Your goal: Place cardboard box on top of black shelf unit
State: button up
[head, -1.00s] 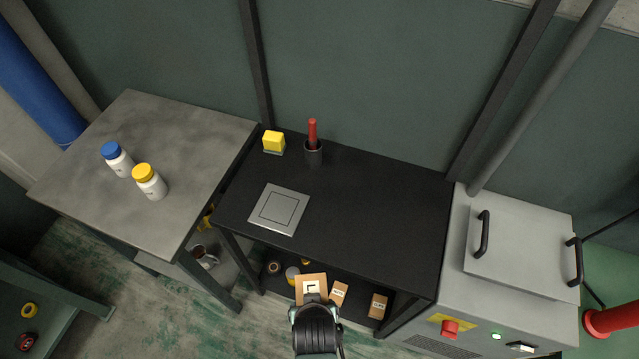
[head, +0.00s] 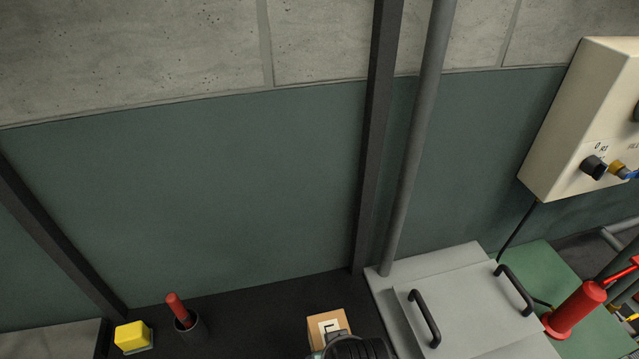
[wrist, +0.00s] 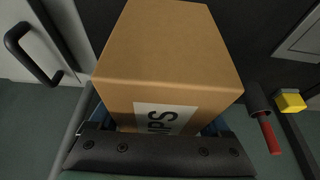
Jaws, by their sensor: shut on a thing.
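The brown cardboard box (head: 328,323) with a white label is held by my gripper (head: 345,349) at the bottom of the head view. In the wrist view the box (wrist: 170,45) fills the middle, with its printed label facing my gripper (wrist: 155,125). My gripper is shut on the box from both sides. The black shelf unit's top (head: 265,312) shows as a dark strip along the wall, and the box appears over it. I cannot tell whether the box touches the top. The box hides part of the surface in the wrist view.
A yellow block (head: 131,336) and a black cup (head: 188,326) with a red-handled thing stand at the top's left. A grey cabinet (head: 470,315) with black handles adjoins on the right. A wall box (head: 590,120) hangs far right. The top between cup and box looks clear.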

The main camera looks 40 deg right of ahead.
notch_tip(320, 180, down, 9)
jog(key=shift+f, duration=0.1)
dwell(0.3)
jog(key=shift+f+b, duration=0.15)
jog(key=shift+b, duration=0.15)
jog(key=o, duration=1.5)
jog(key=shift+o, duration=0.2)
jog(key=p+v, duration=0.1)
jog(key=v, duration=1.1)
jog(key=shift+w, duration=0.1)
